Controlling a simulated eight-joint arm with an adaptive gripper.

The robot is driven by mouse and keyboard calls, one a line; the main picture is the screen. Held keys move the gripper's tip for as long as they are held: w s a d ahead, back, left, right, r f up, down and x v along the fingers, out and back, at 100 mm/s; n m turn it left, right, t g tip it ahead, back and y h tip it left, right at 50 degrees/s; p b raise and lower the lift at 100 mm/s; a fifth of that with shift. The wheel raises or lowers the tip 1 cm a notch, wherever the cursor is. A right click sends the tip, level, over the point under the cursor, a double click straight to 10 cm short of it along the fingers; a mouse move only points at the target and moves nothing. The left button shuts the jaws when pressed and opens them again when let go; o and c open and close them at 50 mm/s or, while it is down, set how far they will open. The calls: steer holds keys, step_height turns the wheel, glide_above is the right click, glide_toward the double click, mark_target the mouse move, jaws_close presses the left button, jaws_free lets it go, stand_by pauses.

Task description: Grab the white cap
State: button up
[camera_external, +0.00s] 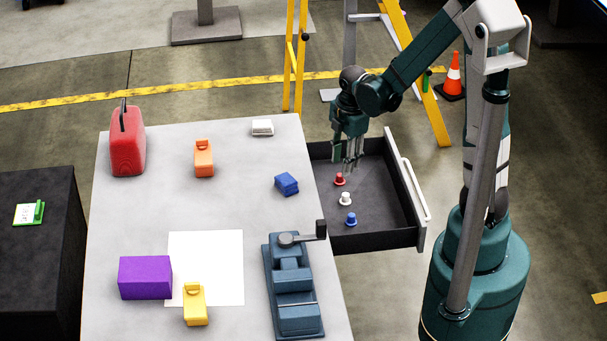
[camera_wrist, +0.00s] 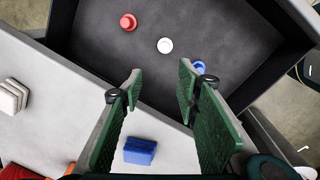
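The white cap (camera_external: 345,199) stands in the open drawer (camera_external: 385,215) between a red cap (camera_external: 339,179) and a blue cap (camera_external: 351,219). In the wrist view the white cap (camera_wrist: 165,45) lies ahead of the fingertips, with the red cap (camera_wrist: 128,22) to its left and the blue cap (camera_wrist: 199,67) partly hidden behind the right finger. My gripper (camera_external: 352,166) is above the back part of the drawer, near the red cap in the external view. Its green fingers (camera_wrist: 158,84) are open, with nothing between them.
The drawer's walls and front panel (camera_external: 408,175) surround the caps. The table (camera_external: 215,220) beside it carries a blue block (camera_external: 287,184), a blue vise (camera_external: 292,285), a white block (camera_external: 262,127) and other items. A yellow ladder (camera_external: 415,75) stands behind.

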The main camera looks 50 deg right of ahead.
mark_target(346, 194)
steer(key=shift+s+d+f+n+g, duration=0.1)
steer(key=shift+d+f+n+g, duration=0.25)
steer(key=shift+f, duration=0.7)
steer(key=shift+w+d+f+n+g, duration=0.1)
steer(key=shift+d+f+n, duration=0.2)
steer(key=shift+f+n, duration=0.55)
steer(key=shift+s+d+f+n+g, duration=0.1)
steer(key=shift+d+f+n+g, duration=0.15)
steer(key=shift+f, duration=1)
steer(key=shift+f+b, duration=0.45)
steer(key=shift+f, duration=0.85)
steer(key=shift+d+f+b, duration=0.15)
steer(key=shift+f+b, duration=0.9)
steer(key=shift+f, duration=1.55)
steer(key=shift+c, duration=0.6)
steer(key=c, duration=0.7)
